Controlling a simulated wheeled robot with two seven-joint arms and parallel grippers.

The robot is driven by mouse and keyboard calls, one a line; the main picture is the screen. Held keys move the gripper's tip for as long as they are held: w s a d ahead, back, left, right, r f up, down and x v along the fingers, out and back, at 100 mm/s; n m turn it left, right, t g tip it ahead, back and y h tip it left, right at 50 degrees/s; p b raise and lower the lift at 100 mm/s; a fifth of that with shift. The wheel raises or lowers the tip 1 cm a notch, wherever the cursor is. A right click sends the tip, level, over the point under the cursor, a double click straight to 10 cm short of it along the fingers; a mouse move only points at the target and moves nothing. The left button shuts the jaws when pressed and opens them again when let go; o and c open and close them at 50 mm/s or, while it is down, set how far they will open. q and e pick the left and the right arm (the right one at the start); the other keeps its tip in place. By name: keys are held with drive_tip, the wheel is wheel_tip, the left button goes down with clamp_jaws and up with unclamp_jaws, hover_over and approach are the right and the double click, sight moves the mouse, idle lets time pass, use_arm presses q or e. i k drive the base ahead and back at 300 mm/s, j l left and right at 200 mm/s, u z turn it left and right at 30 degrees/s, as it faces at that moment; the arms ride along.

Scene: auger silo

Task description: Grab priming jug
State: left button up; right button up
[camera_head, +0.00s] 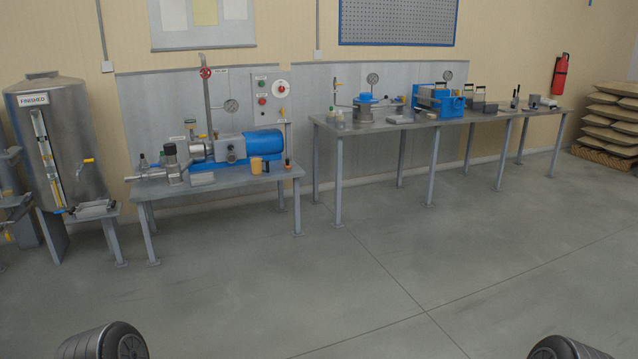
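A small yellow jug-like vessel (256,166), probably the priming jug, stands upright near the right front of the nearer steel table (225,184). It is in front of a blue motor housing (264,142). It is too small to make out its handle or contents. Neither of my grippers is in view. Only rounded grey parts of my arms show at the bottom left and bottom right edges, far from the tables.
A pump with a red-wheeled riser and gauge fills most of the nearer table. A longer table (436,122) with blue equipment stands to the right. A steel tank (65,130) labelled FINISHED is at left. Stacked sacks (612,110) are far right. The grey floor in front is clear.

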sight(257, 161)
drive_tip(key=i, duration=1.85)
drive_tip(key=i+u, duration=0.1)
drive_tip(key=i, duration=0.85)
drive_tip(key=i+l, duration=0.15)
drive_tip(key=i, duration=0.75)
drive_tip(key=i+l, duration=0.1)
drive_tip(key=i, duration=0.85)
drive_tip(key=i+l+u, duration=0.1)
drive_tip(key=i, duration=0.8)
drive_tip(key=i+l+u, duration=0.3)
drive_tip(key=i, duration=0.25)
drive_tip(key=i+l+u, duration=0.15)
drive_tip(key=i+u, duration=0.15)
drive_tip(key=i, duration=0.2)
